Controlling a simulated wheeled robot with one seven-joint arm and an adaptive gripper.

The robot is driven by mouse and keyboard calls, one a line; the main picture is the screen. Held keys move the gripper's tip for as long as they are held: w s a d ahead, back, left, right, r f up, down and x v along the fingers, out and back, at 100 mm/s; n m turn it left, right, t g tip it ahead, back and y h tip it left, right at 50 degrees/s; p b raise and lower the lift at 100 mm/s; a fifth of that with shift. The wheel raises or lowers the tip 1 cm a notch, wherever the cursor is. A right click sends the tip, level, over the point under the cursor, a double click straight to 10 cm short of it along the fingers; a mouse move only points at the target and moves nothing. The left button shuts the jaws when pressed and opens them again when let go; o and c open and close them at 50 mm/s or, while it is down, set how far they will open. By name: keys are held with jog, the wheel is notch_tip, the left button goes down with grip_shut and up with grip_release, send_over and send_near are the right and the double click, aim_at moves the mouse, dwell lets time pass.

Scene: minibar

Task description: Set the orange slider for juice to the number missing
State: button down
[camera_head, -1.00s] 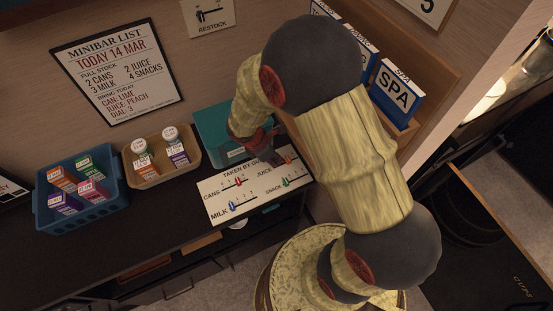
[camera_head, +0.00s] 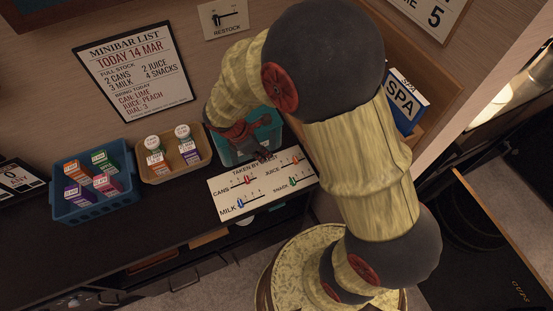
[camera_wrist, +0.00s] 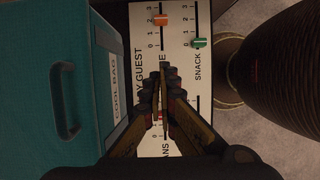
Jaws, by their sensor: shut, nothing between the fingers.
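The white slider panel (camera_head: 225,203) lies on the dark counter. Its orange juice slider (camera_head: 296,160) also shows in the wrist view (camera_wrist: 161,20), standing about level with the 2 on a 0-to-3 scale. The green snack slider (camera_wrist: 199,43) is near 0. The red cans slider (camera_head: 247,180) and blue milk slider (camera_head: 240,204) are on the left half. My gripper (camera_wrist: 163,70) is shut and empty over the panel, apart from the orange slider and on the 0 side of it. In the head view my gripper (camera_head: 264,154) is beside the panel's back edge.
A teal cool bag (camera_wrist: 82,95) stands close beside the panel. A wall list (camera_head: 136,72) reads 2 juice at full stock. A blue crate (camera_head: 97,208) with several cartons and a wooden tray (camera_head: 176,176) with two bottles stand left. A SPA box (camera_head: 404,100) stands right.

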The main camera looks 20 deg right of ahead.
jog(key=b, duration=0.4)
send_near(291, 163)
jog(key=a+f, duration=0.2)
jog(key=f, duration=0.1)
jog(key=a+f, duration=0.1)
jog(key=f, duration=0.1)
jog(key=shift+a+f, duration=0.15)
jog(key=shift+f, duration=0.1)
jog(key=d+b, duration=0.1)
jog(key=d, duration=0.2)
jog(key=shift+d+f, duration=0.1)
jog(key=shift+f, duration=0.1)
jog(key=shift+d+r+b, duration=0.1)
jog(key=shift+d+b, duration=0.2)
jog(key=shift+d, duration=0.2)
jog(key=shift+d+r+p, duration=0.15)
jog(key=shift+d+p, duration=0.35)
jog(key=shift+p, duration=0.15)
jog(key=shift+d, duration=0.15)
